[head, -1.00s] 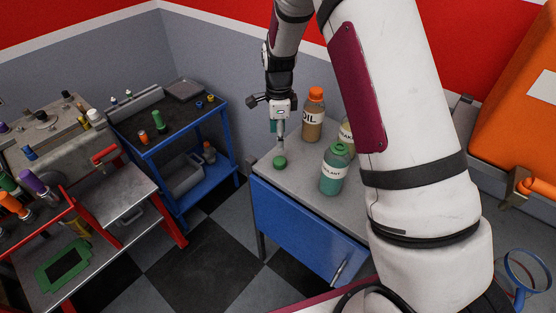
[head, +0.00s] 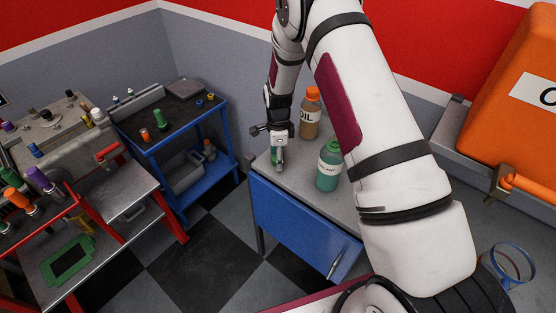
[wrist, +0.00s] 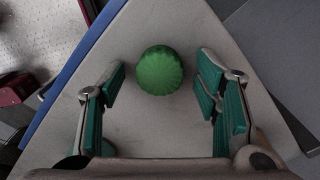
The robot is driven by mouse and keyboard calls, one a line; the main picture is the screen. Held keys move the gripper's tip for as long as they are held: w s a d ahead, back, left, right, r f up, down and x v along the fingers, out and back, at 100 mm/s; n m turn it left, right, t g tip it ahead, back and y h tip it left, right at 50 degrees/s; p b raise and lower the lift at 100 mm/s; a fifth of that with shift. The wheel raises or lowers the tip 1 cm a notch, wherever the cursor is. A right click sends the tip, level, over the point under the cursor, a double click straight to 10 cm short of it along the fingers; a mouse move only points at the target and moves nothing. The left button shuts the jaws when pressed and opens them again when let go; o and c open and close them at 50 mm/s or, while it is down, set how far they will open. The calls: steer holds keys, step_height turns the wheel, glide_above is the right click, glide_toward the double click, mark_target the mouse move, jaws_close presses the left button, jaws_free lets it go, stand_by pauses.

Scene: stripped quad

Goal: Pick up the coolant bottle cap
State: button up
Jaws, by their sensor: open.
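The coolant bottle cap is a round, green, ribbed cap (wrist: 160,70) lying on the grey table top near its corner. In the wrist view it sits centred between the two fingers, a little beyond their tips, with a gap on each side. My gripper (wrist: 160,88) is open and empty, with teal pads. In the head view my gripper (head: 278,168) points down close over the table's left end, and the cap is mostly hidden behind it. The coolant bottle (head: 329,168), teal with a white label, stands upright to the right of the gripper.
An oil bottle (head: 310,115) with an orange cap stands behind the coolant bottle. The table top (head: 295,180) is clear in front of the gripper. A blue cart (head: 150,142) stands to the left, and an orange canister (head: 520,80) is at the far right.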

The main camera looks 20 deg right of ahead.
steer(key=c, duration=0.9)
steer(key=shift+r, duration=0.1)
